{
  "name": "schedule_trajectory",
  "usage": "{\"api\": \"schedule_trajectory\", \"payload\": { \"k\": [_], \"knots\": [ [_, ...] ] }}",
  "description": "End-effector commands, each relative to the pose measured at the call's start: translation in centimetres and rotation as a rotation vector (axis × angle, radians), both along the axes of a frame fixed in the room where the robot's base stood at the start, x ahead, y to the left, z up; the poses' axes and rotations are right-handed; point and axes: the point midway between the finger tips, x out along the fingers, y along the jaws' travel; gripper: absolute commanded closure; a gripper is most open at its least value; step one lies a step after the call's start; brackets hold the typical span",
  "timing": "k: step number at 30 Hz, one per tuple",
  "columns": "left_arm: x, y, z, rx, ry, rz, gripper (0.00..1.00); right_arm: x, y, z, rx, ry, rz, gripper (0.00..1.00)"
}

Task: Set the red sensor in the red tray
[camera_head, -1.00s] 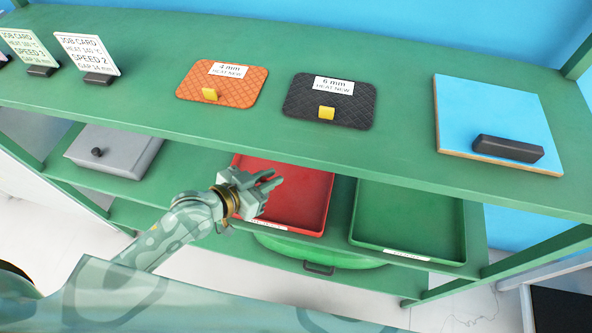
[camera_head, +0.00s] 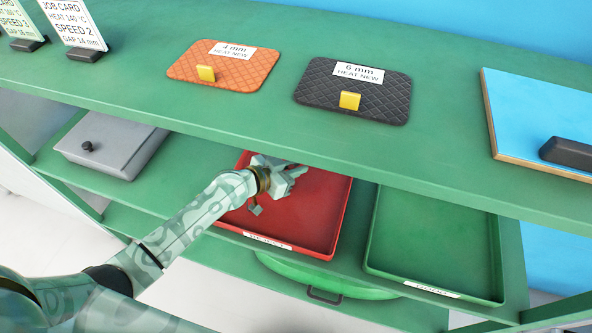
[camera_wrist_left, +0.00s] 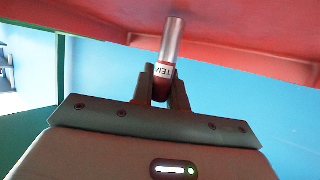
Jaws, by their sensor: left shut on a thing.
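My left gripper (camera_head: 296,174) reaches in under the upper shelf and is over the red tray (camera_head: 318,222), which lies on the lower shelf. In the left wrist view, the gripper (camera_wrist_left: 163,82) is shut on the red sensor (camera_wrist_left: 172,42), a silver cylinder with a dark red part and a white label reading "TEM". The sensor's silver end points at the red surface of the tray (camera_wrist_left: 240,38). I cannot tell whether they touch. The sensor cannot be made out in the head view. My right gripper is not in view.
A green tray (camera_head: 430,245) lies right of the red one, a grey lidded box (camera_head: 110,143) to the left. The upper shelf (camera_head: 440,150) overhangs the trays and carries an orange mat (camera_head: 225,72), a black mat (camera_head: 385,95) and a blue board (camera_head: 545,105).

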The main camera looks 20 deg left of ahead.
Motion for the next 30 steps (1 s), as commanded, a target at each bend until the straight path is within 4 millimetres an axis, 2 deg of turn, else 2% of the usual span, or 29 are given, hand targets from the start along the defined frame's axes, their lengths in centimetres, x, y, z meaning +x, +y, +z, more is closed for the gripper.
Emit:
{"api": "schedule_trajectory", "payload": {
  "k": [1,12,13,15,25,30],
  "knots": [
    [0.0,0.0,-0.7,-0.001,0.001,0.002,1.0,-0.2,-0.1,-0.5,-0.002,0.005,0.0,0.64],
    [0.0,0.1,-0.9,0.0,-0.002,0.001,1.0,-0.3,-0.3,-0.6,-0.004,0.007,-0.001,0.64],
    [0.0,0.1,-0.8,0.0,-0.002,0.001,0.79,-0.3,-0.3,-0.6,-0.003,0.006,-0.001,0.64],
    [0.0,0.1,-0.8,0.0,-0.002,0.001,0.63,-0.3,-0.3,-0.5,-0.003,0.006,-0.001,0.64],
    [0.0,0.1,-0.3,0.0,-0.003,0.001,0.63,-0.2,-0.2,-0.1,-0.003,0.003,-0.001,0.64],
    [-2.1,1.6,0.8,0.004,-0.003,0.0,0.63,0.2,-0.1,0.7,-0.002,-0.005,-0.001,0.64]
  ]
}}
